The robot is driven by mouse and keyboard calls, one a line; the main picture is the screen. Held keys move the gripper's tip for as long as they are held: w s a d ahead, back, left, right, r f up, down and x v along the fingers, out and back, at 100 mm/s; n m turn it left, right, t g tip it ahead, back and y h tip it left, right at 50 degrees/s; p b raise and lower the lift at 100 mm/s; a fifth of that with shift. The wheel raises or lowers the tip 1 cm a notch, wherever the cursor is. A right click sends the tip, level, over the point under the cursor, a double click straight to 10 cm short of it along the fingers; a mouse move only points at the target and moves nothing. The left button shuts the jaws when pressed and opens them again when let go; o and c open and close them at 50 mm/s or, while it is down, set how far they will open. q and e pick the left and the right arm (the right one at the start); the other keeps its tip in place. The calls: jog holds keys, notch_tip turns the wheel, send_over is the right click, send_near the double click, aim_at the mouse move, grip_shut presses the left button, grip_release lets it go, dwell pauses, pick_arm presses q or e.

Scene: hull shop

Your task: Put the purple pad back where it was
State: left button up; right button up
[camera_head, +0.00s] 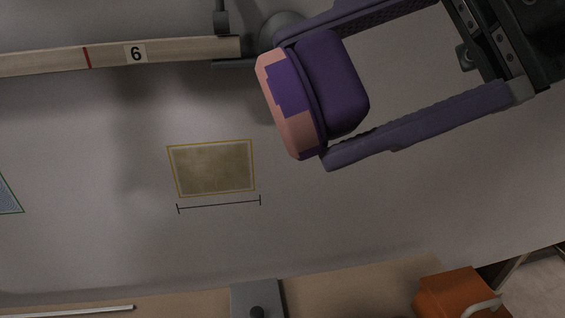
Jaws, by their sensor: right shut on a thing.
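The purple pad (333,83) is a block with a dark purple body and a salmon-pink face marked with a purple patch. My right gripper (307,100) comes in from the upper right with its two long fingers on either side of the pad and is shut on it. The pad is tilted, with its pink face toward the left. A yellow-outlined, brownish square (212,168) is marked on the grey surface, below and left of the pad, with a black scale line under it. My left gripper is not in view.
A pale rail (180,52) with a 6 label and a red line runs along the upper left. An orange object (462,292) and a grey bracket (258,297) are at the bottom edge. A blue-green patch (8,198) shows at the left edge. The middle grey surface is clear.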

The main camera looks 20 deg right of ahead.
notch_tip(320, 180, down, 21)
jog(key=a+n+g+h+b, duration=0.1)
jog(key=n+g+h+b, duration=0.6)
jog(key=b, duration=0.7)
jog(key=w+d+f+n+t+h+b, duration=0.2)
jog(key=w+d+f+n+h+b, duration=0.1)
jog(key=d+f+b, duration=0.25)
jog(key=w+d+f+n+t+h+b, duration=0.2)
jog(key=w+d+f+n+h+b, duration=0.15)
jog(key=d+f+b, duration=0.2)
jog(key=shift+m, duration=0.35)
jog(key=f+b, duration=0.1)
jog(key=f, duration=0.4)
jog(key=f+b, duration=0.2)
jog(key=f, duration=0.3)
jog(key=f+b, duration=0.2)
jog(key=f, duration=0.4)
jog(key=shift+s+a+f, duration=0.1)
jog(key=shift+s+a, duration=0.3)
notch_tip(320, 180, down, 4)
jog(key=shift+f+b, duration=0.1)
jog(key=shift+b, duration=0.7)
